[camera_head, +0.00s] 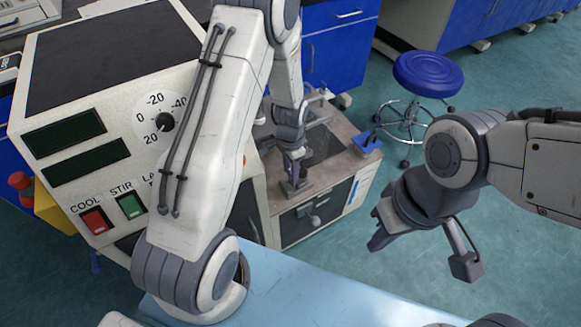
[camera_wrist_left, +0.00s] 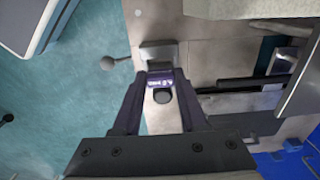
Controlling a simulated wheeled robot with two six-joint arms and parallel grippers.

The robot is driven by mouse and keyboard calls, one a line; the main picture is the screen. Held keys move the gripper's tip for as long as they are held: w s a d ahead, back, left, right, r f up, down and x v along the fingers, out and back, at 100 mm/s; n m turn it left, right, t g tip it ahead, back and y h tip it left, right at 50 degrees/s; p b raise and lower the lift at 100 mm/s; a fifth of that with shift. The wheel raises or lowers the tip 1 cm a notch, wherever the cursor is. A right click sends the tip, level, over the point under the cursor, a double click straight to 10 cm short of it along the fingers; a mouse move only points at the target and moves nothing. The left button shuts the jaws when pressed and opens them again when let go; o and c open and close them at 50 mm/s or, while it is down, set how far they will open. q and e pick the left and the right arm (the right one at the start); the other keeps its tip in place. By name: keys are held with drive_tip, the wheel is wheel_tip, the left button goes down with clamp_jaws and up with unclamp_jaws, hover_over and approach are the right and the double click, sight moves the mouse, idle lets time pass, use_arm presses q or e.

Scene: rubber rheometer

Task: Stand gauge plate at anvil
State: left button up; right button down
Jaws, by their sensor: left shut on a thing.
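In the left wrist view, my left gripper (camera_wrist_left: 160,80) is shut on the gauge plate (camera_wrist_left: 160,84), a small piece with a purple and white marking between the fingertips. A grey metal block (camera_wrist_left: 158,54), possibly the anvil, lies just beyond the fingertips. I cannot tell whether the plate touches it. A dark round spot (camera_wrist_left: 162,97) shows between the fingers. In the head view, my left gripper (camera_head: 292,182) points down at the front of the instrument's top, and the plate is too small to make out. My right gripper (camera_head: 378,240) hangs over the floor, away from the instrument.
The low instrument (camera_head: 335,185) has a dark panel on top and a knob on its front. A large control box (camera_head: 110,110) stands to the left. A blue block (camera_head: 367,141) is at the instrument's right edge. A blue stool (camera_head: 428,74) stands behind on open floor.

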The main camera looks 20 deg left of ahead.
use_arm(q)
drive_tip(key=shift+f, duration=0.45)
drive_tip(key=shift+f+b, duration=0.7)
drive_tip(key=shift+f, duration=0.3)
drive_tip(key=o, duration=1.2)
drive_tip(key=shift+r, duration=0.1)
wheel_tip(320, 180, up, 10)
drive_tip(key=p, duration=0.3)
drive_tip(key=shift+r, duration=0.2)
